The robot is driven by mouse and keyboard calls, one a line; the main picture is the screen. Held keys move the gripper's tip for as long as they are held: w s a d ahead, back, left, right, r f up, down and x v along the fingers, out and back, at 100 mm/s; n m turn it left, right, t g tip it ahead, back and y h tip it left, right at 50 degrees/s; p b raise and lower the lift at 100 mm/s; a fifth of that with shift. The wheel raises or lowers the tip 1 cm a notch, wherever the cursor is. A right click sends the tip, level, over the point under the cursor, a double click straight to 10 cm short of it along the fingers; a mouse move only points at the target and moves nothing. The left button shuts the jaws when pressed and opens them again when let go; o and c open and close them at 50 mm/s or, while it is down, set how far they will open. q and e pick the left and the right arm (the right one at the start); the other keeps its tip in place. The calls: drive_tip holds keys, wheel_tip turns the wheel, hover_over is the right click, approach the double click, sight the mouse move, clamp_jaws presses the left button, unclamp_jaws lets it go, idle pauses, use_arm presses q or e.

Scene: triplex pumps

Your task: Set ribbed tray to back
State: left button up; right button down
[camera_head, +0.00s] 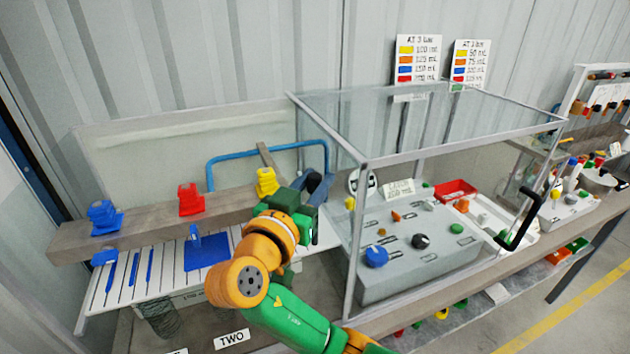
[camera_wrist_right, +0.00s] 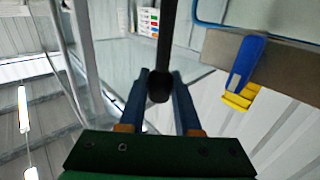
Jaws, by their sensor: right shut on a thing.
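The white ribbed tray (camera_head: 165,272) lies at the left in the head view, with dark gaps between its ribs and blue pieces on it. My arm hides its right part. My right gripper (camera_head: 316,186) is at the tray's right end, beside the glass case. In the wrist view, the right gripper (camera_wrist_right: 159,86) has its two blue fingers on either side of a black round-ended handle (camera_wrist_right: 168,35) and is shut on it. What the handle joins to is hidden. My left gripper is not in view.
A wooden beam (camera_head: 150,221) behind the tray carries blue, red (camera_head: 190,199) and yellow (camera_head: 266,181) stepped blocks. A blue tube frame (camera_head: 250,153) stands behind the gripper. The glass case (camera_head: 365,160) with a knobbed grey panel (camera_head: 420,268) stands close on the right.

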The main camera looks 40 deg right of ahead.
drive_tip(key=w+b, duration=0.1)
drive_tip(key=w, duration=0.1)
drive_tip(key=w+d, duration=0.1)
drive_tip(key=w, duration=0.1)
drive_tip(key=shift+b, duration=0.4)
drive_tip(key=c, duration=0.7)
unclamp_jaws()
drive_tip(key=shift+s+a+r, duration=0.1)
drive_tip(key=shift+s+a, duration=0.05)
drive_tip(key=shift+s, duration=0.1)
drive_tip(key=shift+o, duration=0.5)
drive_tip(key=shift+a, duration=0.1)
